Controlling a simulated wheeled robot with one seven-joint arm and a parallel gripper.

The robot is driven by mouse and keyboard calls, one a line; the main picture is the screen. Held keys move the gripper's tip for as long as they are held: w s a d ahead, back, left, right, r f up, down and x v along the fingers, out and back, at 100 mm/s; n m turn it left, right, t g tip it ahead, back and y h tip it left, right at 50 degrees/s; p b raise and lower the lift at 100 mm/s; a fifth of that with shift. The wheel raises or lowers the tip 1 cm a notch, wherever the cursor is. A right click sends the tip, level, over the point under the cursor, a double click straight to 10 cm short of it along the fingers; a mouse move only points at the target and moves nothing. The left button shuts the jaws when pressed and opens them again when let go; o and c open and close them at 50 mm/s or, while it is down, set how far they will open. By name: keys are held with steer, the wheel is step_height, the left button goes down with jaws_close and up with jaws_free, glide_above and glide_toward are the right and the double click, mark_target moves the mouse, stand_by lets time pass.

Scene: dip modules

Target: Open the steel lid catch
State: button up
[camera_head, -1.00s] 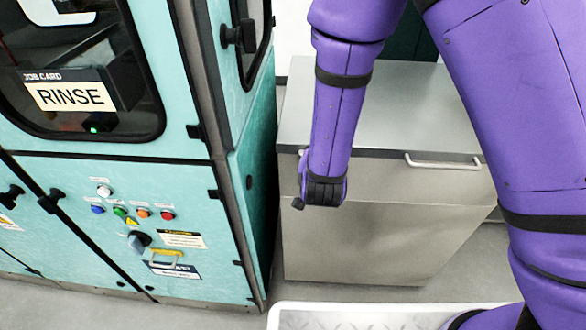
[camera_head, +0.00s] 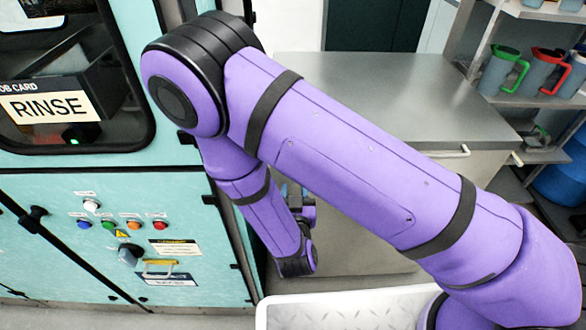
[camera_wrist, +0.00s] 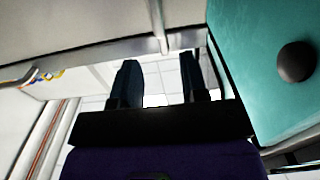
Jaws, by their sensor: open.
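The steel chest with a flat grey lid (camera_head: 400,95) stands right of the teal machine in the head view. Its front has a bar handle (camera_head: 465,150) near the right end. My purple arm covers much of the chest's front and left side, and I cannot make out the lid catch there. In the wrist view my gripper (camera_wrist: 161,90) is open, its two dark fingers apart with nothing between them but pale floor beyond. A pale metal bar (camera_wrist: 157,25) shows ahead of the fingers, apart from them; I cannot tell whether it is the catch.
The teal machine (camera_head: 225,175) stands close at the left, with buttons and a RINSE card (camera_head: 50,105). In the wrist view a black knob (camera_wrist: 296,61) sticks out on the right. A white tray (camera_head: 350,305) lies in front. Shelves with jugs (camera_head: 500,70) stand at right.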

steer(key=w, duration=0.8)
steer(key=shift+d, duration=0.15)
steer(key=shift+c, duration=0.4)
jaws_close()
